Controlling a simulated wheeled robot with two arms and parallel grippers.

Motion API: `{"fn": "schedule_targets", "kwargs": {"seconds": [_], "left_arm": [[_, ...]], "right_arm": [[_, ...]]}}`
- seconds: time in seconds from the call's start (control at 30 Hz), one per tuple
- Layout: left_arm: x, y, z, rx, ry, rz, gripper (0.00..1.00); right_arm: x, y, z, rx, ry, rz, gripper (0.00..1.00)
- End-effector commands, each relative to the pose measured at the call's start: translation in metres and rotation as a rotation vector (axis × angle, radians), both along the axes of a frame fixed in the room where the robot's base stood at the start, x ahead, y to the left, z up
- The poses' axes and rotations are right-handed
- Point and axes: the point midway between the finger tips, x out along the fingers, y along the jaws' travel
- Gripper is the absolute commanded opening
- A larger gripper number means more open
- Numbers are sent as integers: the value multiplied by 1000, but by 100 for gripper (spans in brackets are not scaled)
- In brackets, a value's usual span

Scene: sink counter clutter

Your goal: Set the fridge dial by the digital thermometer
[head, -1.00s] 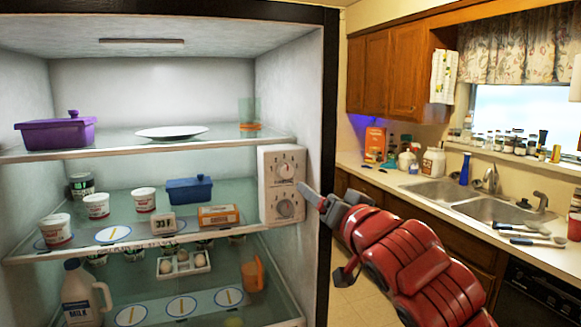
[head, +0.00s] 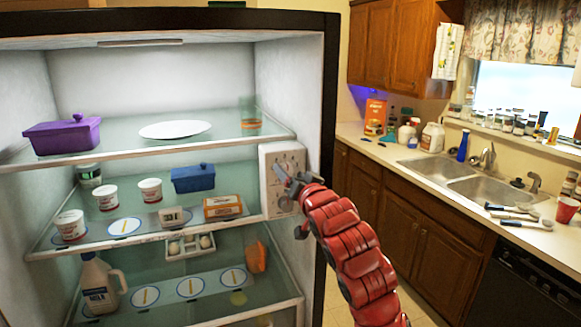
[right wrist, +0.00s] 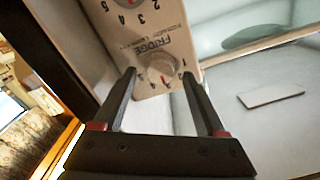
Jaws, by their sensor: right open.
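The digital thermometer (head: 172,217) is a small white box on the middle shelf; its digits are too small to read. The white control panel (head: 270,200) is on the fridge's right inner wall. My right gripper (head: 288,181) is at the panel and hides part of its upper dial. In the right wrist view the panel appears upside down, with the word FRIDGE beside a round pale dial (right wrist: 161,69) bearing a red mark. The open fingers of my right gripper (right wrist: 160,71) are on either side of this dial; contact cannot be told. My left gripper is not in view.
A blue container (head: 193,179) and an orange box (head: 222,208) stand on the middle shelf near the panel. A purple container (head: 62,137) and a plate (head: 175,130) are above. The fridge's dark frame (head: 328,120) borders the opening on the right.

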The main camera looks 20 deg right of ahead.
Motion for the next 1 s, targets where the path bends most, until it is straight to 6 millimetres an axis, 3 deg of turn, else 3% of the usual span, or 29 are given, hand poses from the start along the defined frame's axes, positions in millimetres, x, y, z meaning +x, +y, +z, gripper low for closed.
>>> {"fn": "schedule_targets", "kwargs": {"seconds": [0.43, 0.83, 1.0], "left_arm": [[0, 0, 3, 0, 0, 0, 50], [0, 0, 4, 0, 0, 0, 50], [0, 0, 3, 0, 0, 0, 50]], "right_arm": [[8, 0, 0, -2, 0, -1, 72], [8, 0, 0, -1, 0, -1, 0], [8, 0, -1, -3, 0, -1, 0]]}}
